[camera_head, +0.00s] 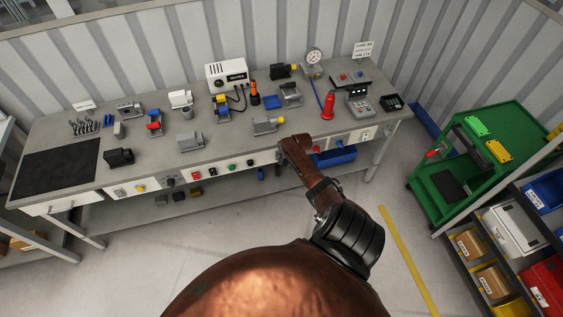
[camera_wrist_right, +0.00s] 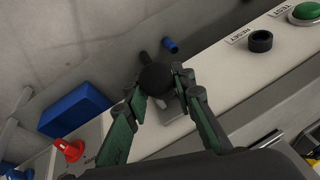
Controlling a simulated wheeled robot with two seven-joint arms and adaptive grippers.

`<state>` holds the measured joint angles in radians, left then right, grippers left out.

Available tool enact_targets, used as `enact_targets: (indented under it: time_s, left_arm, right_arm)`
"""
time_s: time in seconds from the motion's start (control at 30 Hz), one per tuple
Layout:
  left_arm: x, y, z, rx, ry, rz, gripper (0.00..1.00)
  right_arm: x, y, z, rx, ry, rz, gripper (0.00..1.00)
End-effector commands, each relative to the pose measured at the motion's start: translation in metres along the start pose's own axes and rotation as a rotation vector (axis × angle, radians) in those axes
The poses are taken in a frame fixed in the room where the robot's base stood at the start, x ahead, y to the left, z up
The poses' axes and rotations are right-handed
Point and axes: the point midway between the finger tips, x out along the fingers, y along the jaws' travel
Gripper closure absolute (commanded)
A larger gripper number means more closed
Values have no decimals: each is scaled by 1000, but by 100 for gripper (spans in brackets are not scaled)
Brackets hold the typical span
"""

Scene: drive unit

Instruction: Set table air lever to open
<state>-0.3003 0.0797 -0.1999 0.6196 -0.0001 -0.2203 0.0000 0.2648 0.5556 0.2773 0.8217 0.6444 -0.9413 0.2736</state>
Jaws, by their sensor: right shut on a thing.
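My right gripper (camera_wrist_right: 160,90) is shut on this knob, one finger on each side. My left gripper is not in view.
A black RESET button (camera_wrist_right: 260,41) and a green TEST button (camera_wrist_right: 305,12) sit on the panel near the lever. A blue bin (camera_head: 335,156) and a red knob (camera_wrist_right: 70,150) are on its other side. The workbench (camera_head: 225,120) carries several tools. A green cart (camera_head: 438,210) stands right.

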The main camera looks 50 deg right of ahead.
Motion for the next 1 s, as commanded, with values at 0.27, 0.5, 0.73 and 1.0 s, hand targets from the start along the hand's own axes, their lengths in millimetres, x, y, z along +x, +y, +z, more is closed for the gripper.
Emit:
enact_targets:
  time_s: [0.27, 0.5, 0.73, 1.0]
  left_arm:
    - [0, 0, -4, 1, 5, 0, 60]
    - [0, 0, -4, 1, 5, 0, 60]
    - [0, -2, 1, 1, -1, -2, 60]
    - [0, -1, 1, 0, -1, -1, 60]
  right_arm:
    - [0, 0, 1, -1, -2, 3, 74]
    - [0, -1, 0, -2, 0, 2, 59]
    - [0, -1, 0, -3, 0, 1, 59]
    - [-14, -1, 0, -5, 1, 0, 59]
